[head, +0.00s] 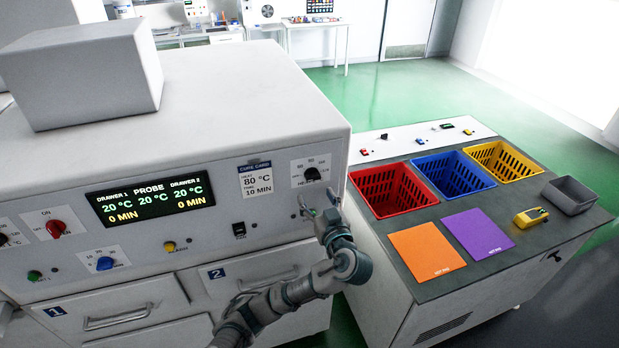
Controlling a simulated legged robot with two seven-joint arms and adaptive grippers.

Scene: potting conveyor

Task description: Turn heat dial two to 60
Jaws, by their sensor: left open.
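Heat dial two (312,174) is a black knob on a white scale plate at the right end of the oven's front panel. The small numbers on its plate are hard to read, and I cannot tell its exact setting. My left gripper (318,201) is open and empty just below the dial, with its fingers pointing up toward it. The fingertips look apart from the knob. The display (150,198) reads 20 °C and 0 MIN for both drawers, and 20 °C for the probe. My right gripper is not in view.
A cure card (256,180) reading 80 °C, 10 MIN is left of the dial. A black switch (239,230) and a blue knob (105,263) share the panel. To the right, a bench holds red (391,190), blue (453,175) and yellow (503,161) baskets.

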